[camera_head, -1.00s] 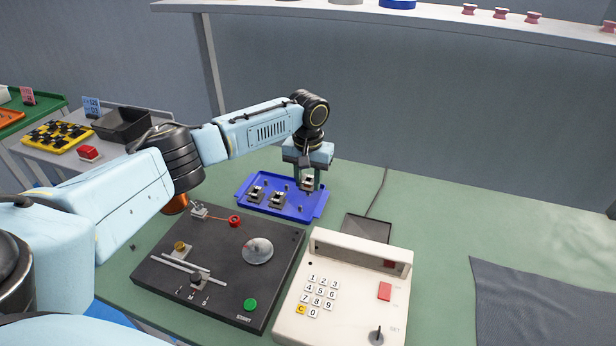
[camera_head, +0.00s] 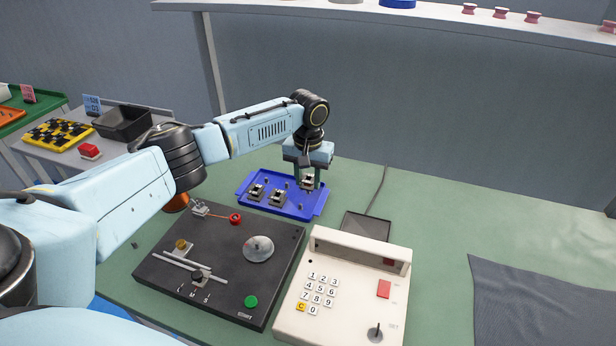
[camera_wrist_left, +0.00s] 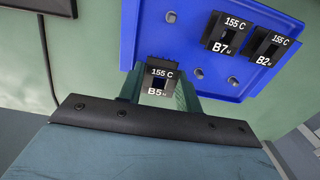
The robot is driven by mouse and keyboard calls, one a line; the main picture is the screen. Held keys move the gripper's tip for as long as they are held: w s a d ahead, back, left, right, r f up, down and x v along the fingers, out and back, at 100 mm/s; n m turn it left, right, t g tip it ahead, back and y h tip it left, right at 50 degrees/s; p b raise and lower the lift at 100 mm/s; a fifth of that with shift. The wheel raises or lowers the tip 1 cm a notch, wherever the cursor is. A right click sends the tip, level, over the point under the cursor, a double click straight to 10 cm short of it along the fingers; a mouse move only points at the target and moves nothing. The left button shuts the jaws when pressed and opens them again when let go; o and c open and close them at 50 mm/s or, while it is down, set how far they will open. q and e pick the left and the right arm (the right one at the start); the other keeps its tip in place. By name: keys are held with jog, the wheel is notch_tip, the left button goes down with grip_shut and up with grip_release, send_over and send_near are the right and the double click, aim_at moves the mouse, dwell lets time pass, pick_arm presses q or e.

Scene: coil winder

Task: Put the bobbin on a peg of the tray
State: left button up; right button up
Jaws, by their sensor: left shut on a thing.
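My left gripper (camera_head: 307,180) is shut on a bobbin (camera_head: 307,183) and holds it over the right part of the blue tray (camera_head: 258,208). In the left wrist view the held bobbin (camera_wrist_left: 158,78) is marked B5 and 155 C, between the fingers. Two other bobbins, B7 (camera_wrist_left: 226,35) and B2 (camera_wrist_left: 270,48), sit on the tray. Several bare pegs show on the tray, one of them a peg (camera_wrist_left: 198,73) beside the held bobbin. Whether the held bobbin touches a peg cannot be told. My right gripper is not in view.
A black winding machine (camera_head: 175,258) stands in front of the tray. A white keypad box (camera_head: 345,250) is to its right, with a dark flat plate (camera_head: 367,227) and cable behind it. A grey cloth (camera_head: 540,300) lies at right. The bench behind it is clear.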

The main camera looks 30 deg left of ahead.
pick_arm(q)
jog(key=shift+f, duration=0.15)
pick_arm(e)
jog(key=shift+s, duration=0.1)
pick_arm(q)
jog(key=shift+f, duration=0.9)
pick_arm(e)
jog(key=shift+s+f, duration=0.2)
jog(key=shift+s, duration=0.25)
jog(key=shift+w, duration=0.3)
pick_arm(q)
jog(key=o, duration=1)
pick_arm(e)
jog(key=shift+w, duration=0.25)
